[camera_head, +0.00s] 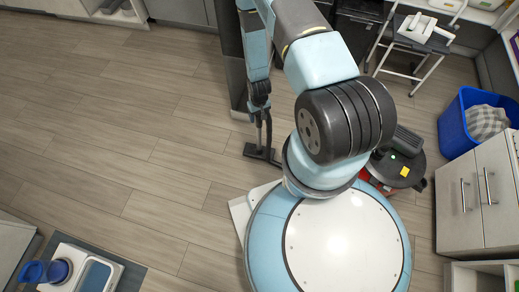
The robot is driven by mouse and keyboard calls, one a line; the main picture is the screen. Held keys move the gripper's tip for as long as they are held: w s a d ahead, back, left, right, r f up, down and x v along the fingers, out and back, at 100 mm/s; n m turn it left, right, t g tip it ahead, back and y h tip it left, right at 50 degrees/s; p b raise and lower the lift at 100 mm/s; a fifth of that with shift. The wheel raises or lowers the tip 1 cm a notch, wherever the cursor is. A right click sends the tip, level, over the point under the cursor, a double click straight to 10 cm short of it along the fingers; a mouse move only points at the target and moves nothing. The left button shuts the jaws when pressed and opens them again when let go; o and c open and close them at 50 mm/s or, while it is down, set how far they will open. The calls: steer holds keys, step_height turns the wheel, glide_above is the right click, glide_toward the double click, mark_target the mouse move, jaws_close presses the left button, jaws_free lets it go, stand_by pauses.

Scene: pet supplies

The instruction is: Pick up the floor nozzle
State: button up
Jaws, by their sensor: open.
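The floor nozzle (263,154) is a dark, flat, wide piece lying on the wood floor, left of my arm's large black joint. My gripper (263,138) points down just above it, its two thin dark fingers apart. The fingertips reach close to the nozzle's middle. Dark fingers and dark nozzle blend, so I cannot tell whether they touch. My arm may hide the nozzle's right end.
A black and red round machine (402,168) stands right of my arm, partly hidden. A blue bin (458,128) with a checked cloth and a drawer cabinet (472,200) stand at right. A dark cabinet side is behind my gripper. The left floor (120,130) is clear.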

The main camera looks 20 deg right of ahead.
steer(key=shift+f, duration=1.1)
steer(key=c, duration=1.2)
steer(key=shift+r, duration=0.1)
steer(key=shift+c, duration=0.2)
